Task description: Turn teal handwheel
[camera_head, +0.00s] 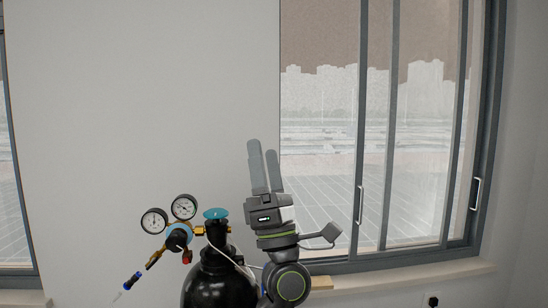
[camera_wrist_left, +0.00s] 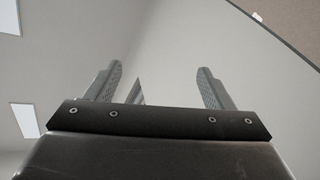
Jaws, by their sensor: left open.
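The teal handwheel (camera_head: 216,213) sits on top of the valve of a black gas cylinder (camera_head: 218,281) in the lower middle of the head view. My left gripper (camera_head: 262,158) is to the right of the handwheel and higher, with its fingers pointing up. It is apart from the handwheel and holds nothing. The handwheel does not show in the wrist view. My right gripper does not show.
A regulator with two round gauges (camera_head: 169,214) and brass fittings joins the valve on the left. A hose end (camera_head: 132,281) hangs at lower left. A window (camera_head: 420,130) with a sill (camera_head: 400,279) is behind on the right. The wall (camera_head: 140,110) above the cylinder is clear.

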